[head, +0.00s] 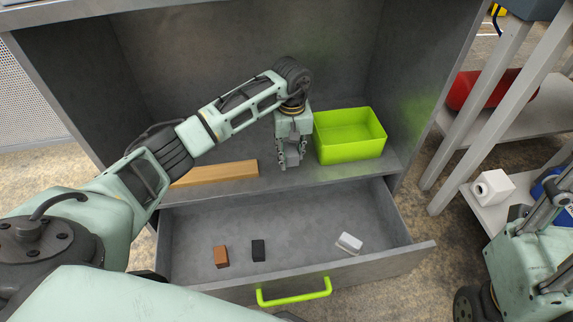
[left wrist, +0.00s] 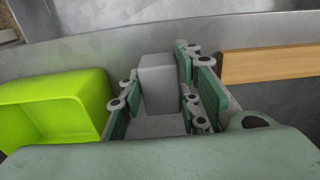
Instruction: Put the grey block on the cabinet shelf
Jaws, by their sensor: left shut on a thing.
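My left gripper (head: 291,158) is over the cabinet shelf (head: 300,178), near its front edge, pointing down. The left wrist view shows the grey block (left wrist: 160,85) between the two fingers (left wrist: 158,100), which are shut on it. In the head view the block is mostly hidden by the fingers. I cannot tell whether its bottom touches the shelf. My right gripper cannot be made out; only part of my right arm shows at the lower right of the head view.
A green bin (head: 350,152) stands on the shelf right of the gripper, and a wooden strip (head: 215,173) lies to the left. The open drawer (head: 300,220) below holds a brown block (head: 221,257), a black block (head: 258,250) and a white block (head: 349,243). A rack (head: 505,130) stands at right.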

